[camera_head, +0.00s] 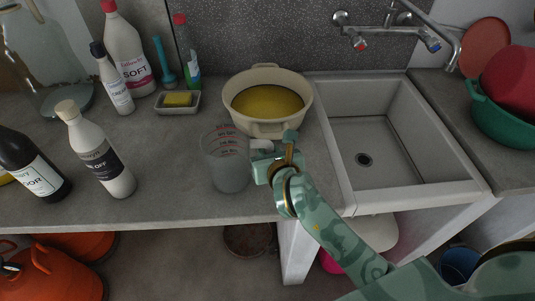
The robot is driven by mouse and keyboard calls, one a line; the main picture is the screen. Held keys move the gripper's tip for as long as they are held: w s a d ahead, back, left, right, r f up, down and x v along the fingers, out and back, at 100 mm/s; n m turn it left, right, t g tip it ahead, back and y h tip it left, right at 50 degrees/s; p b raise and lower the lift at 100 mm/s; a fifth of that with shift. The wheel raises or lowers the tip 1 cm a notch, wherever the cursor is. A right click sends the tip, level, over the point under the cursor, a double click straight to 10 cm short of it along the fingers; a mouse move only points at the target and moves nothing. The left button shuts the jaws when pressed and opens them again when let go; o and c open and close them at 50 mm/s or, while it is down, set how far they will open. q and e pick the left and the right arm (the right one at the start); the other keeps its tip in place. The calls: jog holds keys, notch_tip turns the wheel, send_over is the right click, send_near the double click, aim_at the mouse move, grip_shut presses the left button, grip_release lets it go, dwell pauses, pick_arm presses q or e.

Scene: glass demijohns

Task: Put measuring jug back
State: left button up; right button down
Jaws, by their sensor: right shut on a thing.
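The clear measuring jug (226,165) with red markings is in the head camera view, at the front of the grey counter, left of the sink. My right gripper (263,160) is at the jug's right side, shut on it around where a handle would be; the grip itself is partly hidden by the gripper. The jug looks upright. I cannot tell whether its base touches the counter. My left gripper is not in view.
A cream pot (267,77) with yellow liquid stands just behind the jug. A white bottle (97,154) and a dark bottle (29,168) stand to the left. The sink (387,140) is on the right. Counter between bottles and jug is clear.

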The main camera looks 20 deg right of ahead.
jog(key=shift+f, duration=0.3)
jog(key=shift+f, duration=0.2)
jog(key=c, duration=1.3)
grip_release()
jog(key=shift+s+r, duration=0.25)
jog(key=shift+r, duration=0.05)
jog(key=p+v, duration=0.1)
jog(key=v, duration=1)
jog(key=shift+s, duration=0.25)
jog(key=shift+r, duration=0.15)
